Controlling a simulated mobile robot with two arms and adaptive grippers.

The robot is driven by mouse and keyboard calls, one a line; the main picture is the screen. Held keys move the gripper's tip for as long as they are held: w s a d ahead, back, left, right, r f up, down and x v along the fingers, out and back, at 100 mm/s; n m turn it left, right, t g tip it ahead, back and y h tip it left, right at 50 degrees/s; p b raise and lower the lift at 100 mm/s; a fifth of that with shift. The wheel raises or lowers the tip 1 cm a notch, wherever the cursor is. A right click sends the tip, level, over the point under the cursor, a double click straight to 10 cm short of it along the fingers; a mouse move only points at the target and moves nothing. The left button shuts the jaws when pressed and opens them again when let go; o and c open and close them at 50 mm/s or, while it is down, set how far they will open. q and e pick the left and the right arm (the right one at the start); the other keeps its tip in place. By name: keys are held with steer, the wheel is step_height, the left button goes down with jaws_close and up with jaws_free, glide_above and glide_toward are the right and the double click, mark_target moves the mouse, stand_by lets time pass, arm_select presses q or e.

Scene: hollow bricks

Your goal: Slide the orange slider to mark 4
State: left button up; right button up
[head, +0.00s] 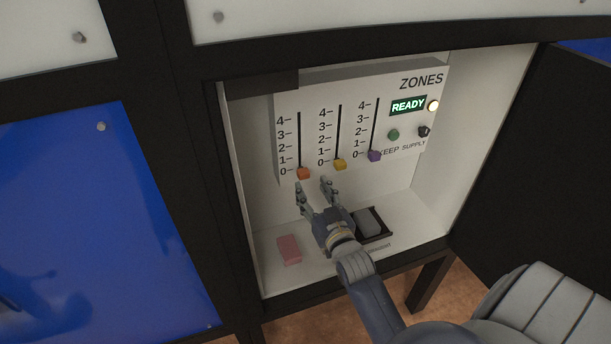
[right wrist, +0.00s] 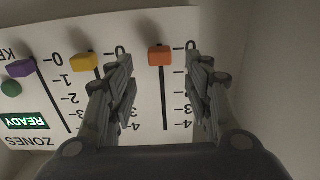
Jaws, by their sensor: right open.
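The orange slider (head: 303,173) is at mark 0, the bottom of the leftmost slot on the white ZONES panel (head: 345,85). My right gripper (head: 313,184) is open in front of the panel, just below the orange slider. In the right wrist view, which shows the panel upside down, the orange slider (right wrist: 160,55) lies between the two fingers of the open gripper (right wrist: 162,75), nearer their far ends. No contact with it is visible. Mark 4 (head: 283,121) is at the top of the same slot. My left gripper is not in view.
Yellow (head: 340,165) and purple (head: 374,156) sliders also sit at 0 to the right. A lit READY sign (head: 408,106), a green button (head: 393,135) and a black knob (head: 424,131) are further right.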

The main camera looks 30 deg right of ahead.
mark_target(305, 176)
steer(key=shift+p+x, duration=0.35)
steer(key=shift+x, duration=2.65)
jaws_close()
